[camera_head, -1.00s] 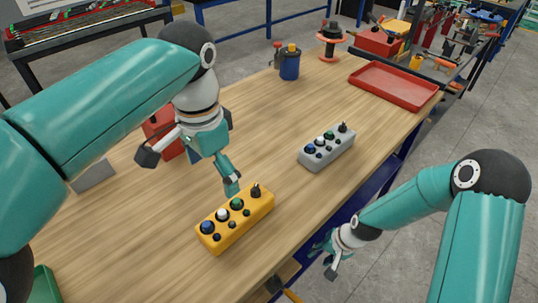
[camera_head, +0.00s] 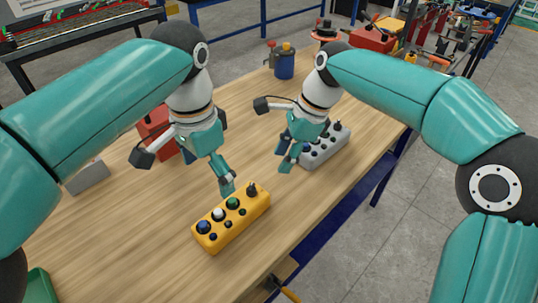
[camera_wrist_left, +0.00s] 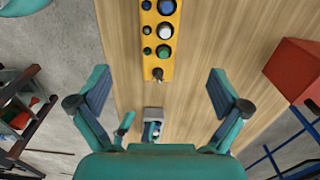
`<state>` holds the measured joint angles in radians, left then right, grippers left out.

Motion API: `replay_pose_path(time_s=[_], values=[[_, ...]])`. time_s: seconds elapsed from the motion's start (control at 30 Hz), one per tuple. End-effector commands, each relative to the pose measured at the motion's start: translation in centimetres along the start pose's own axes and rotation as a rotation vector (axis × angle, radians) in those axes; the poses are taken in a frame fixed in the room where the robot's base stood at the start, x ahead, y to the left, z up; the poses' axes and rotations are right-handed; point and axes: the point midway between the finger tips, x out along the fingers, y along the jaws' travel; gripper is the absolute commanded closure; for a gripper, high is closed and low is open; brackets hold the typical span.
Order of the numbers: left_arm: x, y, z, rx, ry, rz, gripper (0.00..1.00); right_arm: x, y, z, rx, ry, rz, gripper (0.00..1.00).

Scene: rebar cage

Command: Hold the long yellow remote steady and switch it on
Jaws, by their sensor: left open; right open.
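The long yellow remote (camera_head: 240,224) lies on the wooden table with blue, white, green and small black buttons and a black knob at its far end. My left gripper (camera_head: 227,186) is open just above and behind its far half; contact cannot be told. In the left wrist view the remote (camera_wrist_left: 149,48) lies beyond the spread fingers of the left gripper (camera_wrist_left: 160,84), its knob end nearest. My right gripper (camera_head: 287,162) is open and empty, over the table to the right of the left one, beyond the yellow remote and in front of a grey remote (camera_head: 317,158).
The grey remote is partly hidden by my right gripper. A red box (camera_head: 155,130) and a grey block (camera_head: 87,178) are at the left. A blue container (camera_head: 285,64) stands at the back. The table (camera_head: 320,200) is bare right of the yellow remote.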

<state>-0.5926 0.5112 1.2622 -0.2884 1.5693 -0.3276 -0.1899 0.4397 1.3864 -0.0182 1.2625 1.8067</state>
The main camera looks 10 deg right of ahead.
Motion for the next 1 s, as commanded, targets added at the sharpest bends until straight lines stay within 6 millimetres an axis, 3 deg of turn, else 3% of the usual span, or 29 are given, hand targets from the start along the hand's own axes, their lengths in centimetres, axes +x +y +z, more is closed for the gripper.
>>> replay_pose_path(time_s=[0.03, 0.13, 0.37, 1.0], values=[[0.0, 0.0, 0.0, 0.0, 0.0, 0.0, 0.0, 0.1, 0.4, 1.6, 0.008, -0.002, 0.013, 0.58], [0.0, 0.0, 0.0, 0.0, 0.0, 0.0, 0.0, 0.1, 0.9, 3.3, 0.03, -0.004, 0.029, 0.58], [1.3, 0.0, 0.0, 0.0, -0.003, 0.001, 0.0, 0.1, 1.2, 4.1, 0.044, -0.004, 0.039, 0.58], [13.1, 0.0, 0.1, 0.0, -0.004, 0.002, 0.0, 0.1, 1.1, 4.0, 0.044, -0.004, 0.037, 0.58]])
